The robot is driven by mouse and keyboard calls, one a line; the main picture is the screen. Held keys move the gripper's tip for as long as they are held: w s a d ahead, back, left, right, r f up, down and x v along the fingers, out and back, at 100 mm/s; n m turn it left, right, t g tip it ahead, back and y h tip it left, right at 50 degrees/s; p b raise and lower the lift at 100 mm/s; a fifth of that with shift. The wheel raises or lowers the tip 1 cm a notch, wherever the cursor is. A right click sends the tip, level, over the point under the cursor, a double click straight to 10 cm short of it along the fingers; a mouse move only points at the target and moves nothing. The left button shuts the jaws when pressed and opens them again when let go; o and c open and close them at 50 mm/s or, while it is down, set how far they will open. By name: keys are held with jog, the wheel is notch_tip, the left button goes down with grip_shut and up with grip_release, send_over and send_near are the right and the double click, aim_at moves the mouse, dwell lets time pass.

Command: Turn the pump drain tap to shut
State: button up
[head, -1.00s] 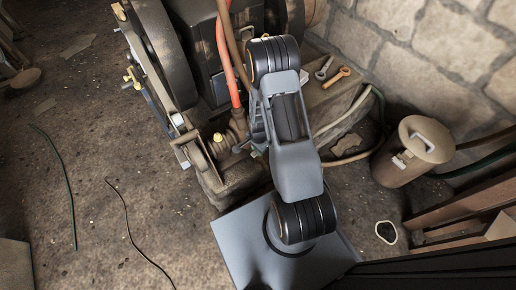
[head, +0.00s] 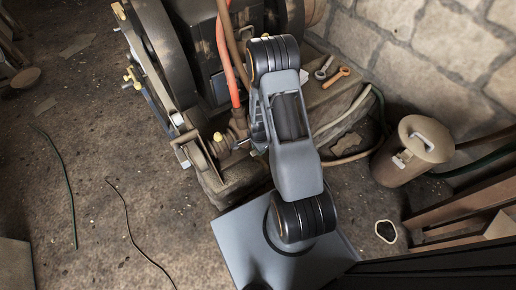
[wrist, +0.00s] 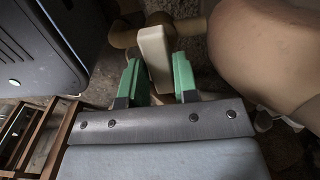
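In the wrist view, a pale cream lever (wrist: 154,50), apparently the drain tap's handle, stands between the two green fingers of my gripper (wrist: 157,62). A finger is on each side of it, with a gap visible on the right; contact on the left is hard to tell. A brown pipe-like body (wrist: 187,27) lies just behind the lever. In the head view, my arm covers the gripper and the tap, so neither shows clearly there.
A large rounded tan body (wrist: 268,48) is close on the right in the wrist view. In the head view, the belt engine (head: 160,50) stands at upper left, a brown canister (head: 408,160) at right by the stone wall (head: 440,45). Wrenches (head: 337,77) lie on the plinth.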

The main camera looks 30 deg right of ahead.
jog(key=o, duration=0.4)
jog(key=shift+c, duration=0.2)
notch_tip(320, 180, up, 14)
jog(key=p, duration=0.5)
dwell(0.5)
jog(key=s+a+r+n+t+p, duration=0.1)
jog(key=s+a+r+n+p, duration=0.2)
jog(key=r+p, duration=0.6)
jog(key=s+a+r+n+t+p, duration=0.1)
jog(key=s+r+n+p, duration=0.3)
jog(key=r, duration=2.3)
jog(key=s+a+r+n+t+p, duration=0.1)
jog(key=s+a+r+n+p, duration=0.2)
jog(key=r+n+p, duration=0.7)
notch_tip(320, 180, up, 8)
jog(key=a+p, duration=0.1)
jog(key=p, duration=0.3)
jog(key=shift+s+a+t+p, duration=0.3)
jog(key=shift+s+a, duration=0.05)
jog(key=shift+s, duration=0.05)
